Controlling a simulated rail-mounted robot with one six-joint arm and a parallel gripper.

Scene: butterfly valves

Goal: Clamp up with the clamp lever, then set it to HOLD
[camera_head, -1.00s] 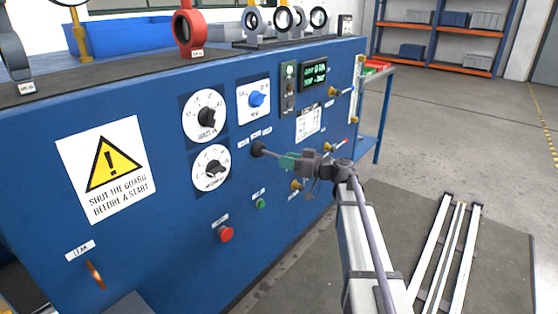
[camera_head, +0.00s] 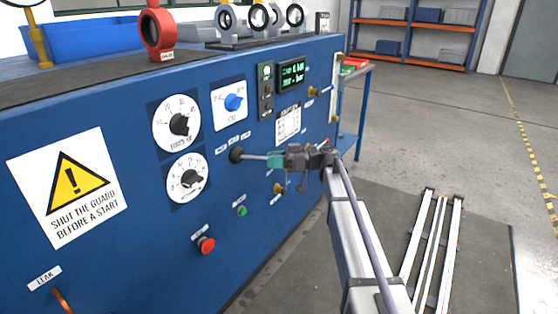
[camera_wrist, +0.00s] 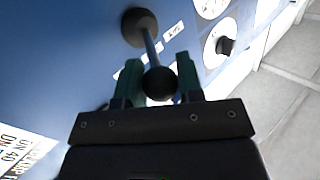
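The clamp lever appears to be the rod from a black round boot (camera_head: 236,155) on the blue panel. Its thin rod (camera_head: 256,157) sticks out roughly level toward my gripper (camera_head: 275,160). In the wrist view, the lever's black ball knob (camera_wrist: 158,83) sits between the green fingers of my gripper (camera_wrist: 160,80), which appear to touch it on both sides. Several small labels (camera_head: 233,138) stand above the boot, too small to read. A lit display (camera_head: 291,75) shows green text that I cannot read surely.
Two black-knobbed dials (camera_head: 178,124) and a blue selector knob (camera_head: 234,103) are left of and above the lever. A red button (camera_head: 206,245) and a green button (camera_head: 241,211) are below. Brass fittings (camera_head: 279,188) are close to my arm. White rails (camera_head: 432,250) lie on the floor at right.

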